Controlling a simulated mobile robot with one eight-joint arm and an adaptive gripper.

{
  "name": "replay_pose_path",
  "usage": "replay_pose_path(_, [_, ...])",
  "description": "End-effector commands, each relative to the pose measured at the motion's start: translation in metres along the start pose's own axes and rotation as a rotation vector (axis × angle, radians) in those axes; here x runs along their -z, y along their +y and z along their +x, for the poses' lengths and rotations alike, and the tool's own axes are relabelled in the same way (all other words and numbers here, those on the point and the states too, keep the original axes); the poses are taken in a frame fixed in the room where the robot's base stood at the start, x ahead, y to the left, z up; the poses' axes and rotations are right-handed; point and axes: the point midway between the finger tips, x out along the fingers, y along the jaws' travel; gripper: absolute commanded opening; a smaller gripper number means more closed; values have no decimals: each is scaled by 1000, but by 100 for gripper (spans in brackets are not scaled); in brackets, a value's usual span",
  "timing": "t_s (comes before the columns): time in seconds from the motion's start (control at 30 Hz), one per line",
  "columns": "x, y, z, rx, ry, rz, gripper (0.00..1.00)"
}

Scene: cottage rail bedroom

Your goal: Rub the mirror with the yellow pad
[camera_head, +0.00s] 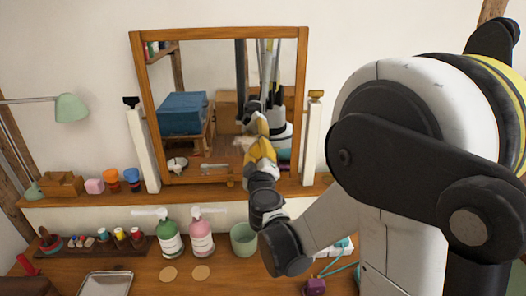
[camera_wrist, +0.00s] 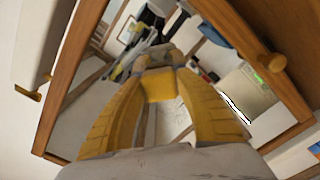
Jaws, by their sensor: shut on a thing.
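The mirror (camera_head: 205,65) stands upright in a wooden frame on the shelf against the wall. It fills much of the wrist view (camera_wrist: 85,120), seen tilted. My gripper (camera_wrist: 160,60) has yellow fingers and is shut on the yellow pad (camera_wrist: 160,86), which shows between them. In the head view my gripper (camera_head: 261,130) is in front of the lower right part of the glass. The pad is hard to tell from the yellow fingers there. I cannot tell whether it touches the glass. A pale, whitish patch (camera_head: 242,142) shows beside the fingers on the lower glass.
White posts (camera_head: 143,148) flank the mirror. A green bottle (camera_head: 169,240), a pink bottle (camera_head: 201,236) and a green cup (camera_head: 244,239) stand below the shelf, near my arm. Cups (camera_head: 111,178) and a wooden box (camera_head: 61,185) are left on the shelf. A green lamp (camera_head: 70,107) is far left.

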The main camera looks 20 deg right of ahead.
Motion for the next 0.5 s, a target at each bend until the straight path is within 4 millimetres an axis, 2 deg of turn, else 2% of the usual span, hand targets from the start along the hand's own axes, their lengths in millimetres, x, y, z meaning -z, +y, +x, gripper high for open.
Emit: replay_pose_path(0.5, [28, -25, -2, 0, 1, 0, 6])
